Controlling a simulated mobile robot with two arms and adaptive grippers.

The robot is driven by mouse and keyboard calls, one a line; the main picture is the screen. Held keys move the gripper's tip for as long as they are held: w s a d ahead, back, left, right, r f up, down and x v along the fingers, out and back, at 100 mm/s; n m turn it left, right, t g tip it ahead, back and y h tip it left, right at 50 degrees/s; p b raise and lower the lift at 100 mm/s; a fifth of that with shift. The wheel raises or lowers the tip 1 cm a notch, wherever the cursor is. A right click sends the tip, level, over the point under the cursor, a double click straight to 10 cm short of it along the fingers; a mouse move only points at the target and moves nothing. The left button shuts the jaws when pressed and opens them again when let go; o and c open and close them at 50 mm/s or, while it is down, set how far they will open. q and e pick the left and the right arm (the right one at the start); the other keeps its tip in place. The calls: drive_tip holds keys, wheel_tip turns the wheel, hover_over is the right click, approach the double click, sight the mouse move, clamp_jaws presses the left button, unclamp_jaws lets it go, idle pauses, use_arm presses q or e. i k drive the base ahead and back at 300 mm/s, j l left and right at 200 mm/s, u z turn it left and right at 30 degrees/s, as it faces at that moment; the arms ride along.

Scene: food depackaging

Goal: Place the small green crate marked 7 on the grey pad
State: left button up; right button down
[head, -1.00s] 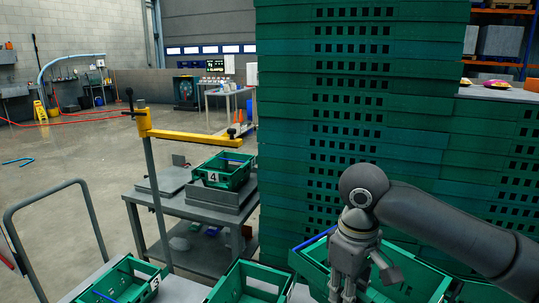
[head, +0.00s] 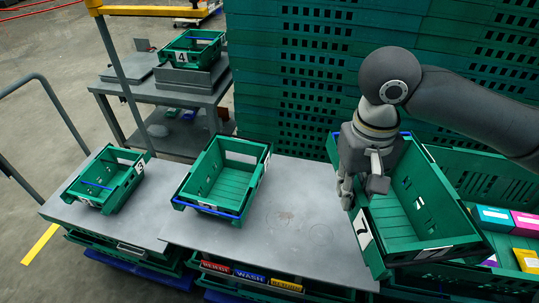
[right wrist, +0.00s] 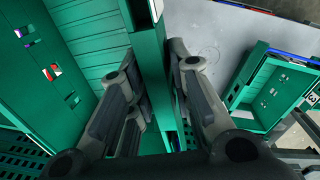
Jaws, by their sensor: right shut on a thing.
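The small green crate (head: 418,195) with a white label (head: 364,230) that seems to read 7 is tilted at the right in the head view. My right gripper (head: 362,188) is shut on its left wall. In the right wrist view the fingers (right wrist: 160,92) straddle this green wall (right wrist: 152,60), with the crate's inside to the left. A flat grey pad-like plate (head: 128,67) lies on the back cart, left of crate 4; I cannot tell whether it is the task's pad. My left gripper is not in view.
Crate 3 (head: 103,182) and another green crate (head: 225,178) stand on the grey worktop (head: 290,205), bare between that crate and my gripper. Crate 4 (head: 192,50) is on the back cart. Stacked green crates (head: 300,90) rise behind. Coloured boxes (head: 492,218) lie at right.

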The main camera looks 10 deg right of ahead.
sight(322, 211)
drive_tip(key=u, duration=1.05)
drive_tip(key=k+l, duration=0.25)
drive_tip(key=l, duration=0.2)
drive_tip(key=k+l+u, duration=0.15)
drive_tip(key=l, duration=0.25)
drive_tip(key=k+l, duration=0.3)
drive_tip(key=l, duration=0.15)
drive_tip(key=k+l+u, duration=0.1)
drive_tip(key=k+l, duration=0.15)
drive_tip(key=l, duration=0.15)
